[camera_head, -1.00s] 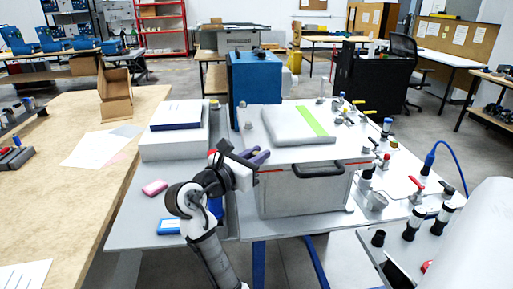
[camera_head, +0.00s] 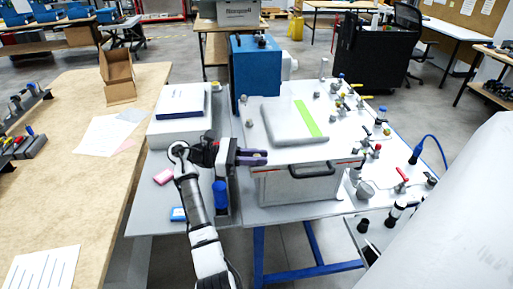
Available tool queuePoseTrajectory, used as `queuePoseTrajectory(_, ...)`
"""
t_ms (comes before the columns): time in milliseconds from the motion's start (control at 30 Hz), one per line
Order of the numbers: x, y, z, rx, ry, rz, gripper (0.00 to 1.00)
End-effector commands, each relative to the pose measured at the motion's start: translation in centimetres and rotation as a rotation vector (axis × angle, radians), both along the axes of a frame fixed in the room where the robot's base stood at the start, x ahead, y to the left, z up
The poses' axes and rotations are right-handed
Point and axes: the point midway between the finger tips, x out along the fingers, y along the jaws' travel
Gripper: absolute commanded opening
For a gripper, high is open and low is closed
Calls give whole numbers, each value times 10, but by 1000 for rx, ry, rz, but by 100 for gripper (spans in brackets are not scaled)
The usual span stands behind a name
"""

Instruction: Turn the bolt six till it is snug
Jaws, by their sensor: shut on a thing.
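My gripper (camera_head: 266,157), with purple fingers, points right and reaches the left edge of the analyser, a grey box (camera_head: 296,186) with a pale lid (camera_head: 294,124) bearing a green stripe. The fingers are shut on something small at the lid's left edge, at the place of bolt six. The bolt itself is too small or too covered by the fingertips to make out, and how far it is seated cannot be told.
A black handle (camera_head: 312,171) juts from the box's front. A tall blue unit (camera_head: 256,68) stands behind. A blue-topped cylinder (camera_head: 221,195) stands just below my wrist. White boxes (camera_head: 180,130) lie left; valves and fittings crowd the right of the table.

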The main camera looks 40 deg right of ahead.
Motion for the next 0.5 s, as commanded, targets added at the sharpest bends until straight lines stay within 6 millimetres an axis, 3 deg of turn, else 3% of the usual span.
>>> queuePoseTrajectory(500,0,-1,1,-1,-2,-186,0)
